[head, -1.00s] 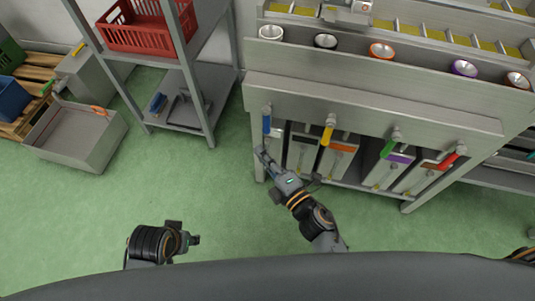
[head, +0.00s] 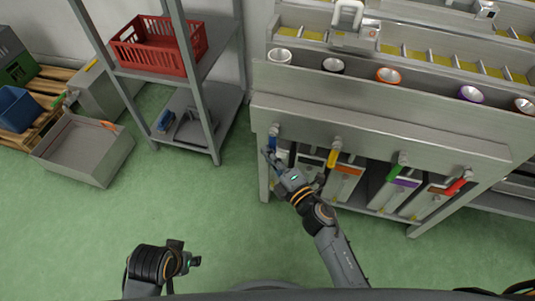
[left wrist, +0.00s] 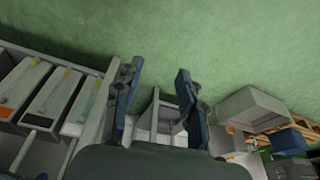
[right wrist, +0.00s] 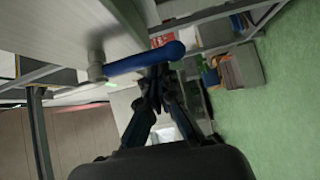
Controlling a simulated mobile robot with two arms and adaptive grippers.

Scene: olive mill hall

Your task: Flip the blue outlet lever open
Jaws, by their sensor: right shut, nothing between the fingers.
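The blue outlet lever (head: 272,142) hangs down from its pivot at the left end of the steel bench front. In the right wrist view the blue lever (right wrist: 147,59) runs across the picture above the fingertips. My right gripper (head: 267,153) is shut and empty, its tips close by the lever's lower end. In the right wrist view my right gripper (right wrist: 154,80) partly overlaps the lever's lower edge; I cannot tell whether they touch. My left gripper (head: 194,261) is low over the floor, away from the bench; in the left wrist view its fingers (left wrist: 158,78) are apart and empty.
Yellow (head: 334,155), green (head: 394,170) and red (head: 458,183) levers hang along the same front, with metal containers below. A shelf rack with a red crate (head: 158,45) stands left of the bench. A grey bin (head: 85,150) stands farther left. Green floor lies open in front.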

